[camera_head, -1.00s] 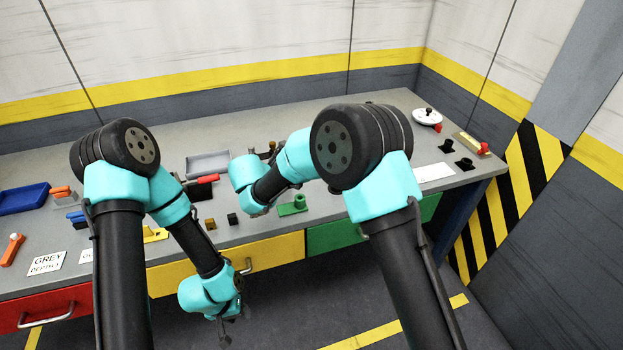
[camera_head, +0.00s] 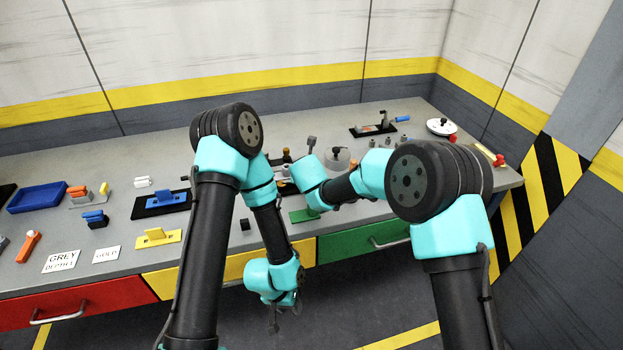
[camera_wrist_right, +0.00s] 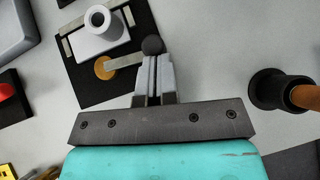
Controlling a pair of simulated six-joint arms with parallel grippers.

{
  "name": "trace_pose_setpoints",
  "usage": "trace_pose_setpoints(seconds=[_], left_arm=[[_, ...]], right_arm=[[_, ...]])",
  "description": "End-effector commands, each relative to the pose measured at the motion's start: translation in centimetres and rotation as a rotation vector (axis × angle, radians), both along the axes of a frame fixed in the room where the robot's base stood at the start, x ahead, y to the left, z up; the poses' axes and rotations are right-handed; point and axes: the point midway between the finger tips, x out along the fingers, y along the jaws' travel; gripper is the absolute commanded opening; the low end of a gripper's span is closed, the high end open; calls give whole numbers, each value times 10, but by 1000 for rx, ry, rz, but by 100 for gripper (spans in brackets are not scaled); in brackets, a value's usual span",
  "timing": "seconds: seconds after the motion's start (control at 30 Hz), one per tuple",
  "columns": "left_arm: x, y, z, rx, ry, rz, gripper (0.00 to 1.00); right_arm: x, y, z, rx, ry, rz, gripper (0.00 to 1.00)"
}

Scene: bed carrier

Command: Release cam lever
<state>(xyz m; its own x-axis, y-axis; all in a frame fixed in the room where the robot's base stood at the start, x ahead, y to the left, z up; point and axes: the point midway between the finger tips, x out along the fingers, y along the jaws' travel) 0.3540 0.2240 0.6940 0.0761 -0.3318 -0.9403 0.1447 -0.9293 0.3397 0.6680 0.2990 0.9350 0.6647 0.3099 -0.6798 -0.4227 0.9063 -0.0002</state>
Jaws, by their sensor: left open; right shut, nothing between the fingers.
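In the right wrist view, the cam lever (camera_wrist_right: 125,61) is a pale bar with a dark ball knob (camera_wrist_right: 152,45), running from a brass disc (camera_wrist_right: 105,67) beside a pale clamp block (camera_wrist_right: 98,34) with a tube on a black plate (camera_wrist_right: 75,76). My right gripper (camera_wrist_right: 153,58) is shut. Its tips are just below the knob in the picture, with nothing between them; whether they touch it I cannot tell. In the head view my arms largely hide this fixture. My left gripper (camera_head: 273,325) hangs open and empty before the bench front, small in view.
In the right wrist view, an orange peg (camera_wrist_right: 305,96) stands in a black cup (camera_wrist_right: 265,90) at right, and a red part (camera_wrist_right: 6,91) lies at left. In the head view, a blue tray (camera_head: 38,197), yellow block (camera_head: 155,236) and green block (camera_head: 303,215) sit on the bench.

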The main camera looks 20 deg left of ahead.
Motion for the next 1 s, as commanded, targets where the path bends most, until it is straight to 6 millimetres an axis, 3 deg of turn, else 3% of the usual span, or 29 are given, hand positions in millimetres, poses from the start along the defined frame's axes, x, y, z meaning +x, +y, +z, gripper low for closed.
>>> trace_pose_setpoints(seconds=[0.53, 1.0], left_arm=[[0, 0, 0, 0, 0, 0, 43], [0, 0, 0, 0, 0, 0, 43]], right_arm=[[11, 2, 0, 0, 0, -4, 0], [5, 0, 1, 0, -1, -1, 0]])
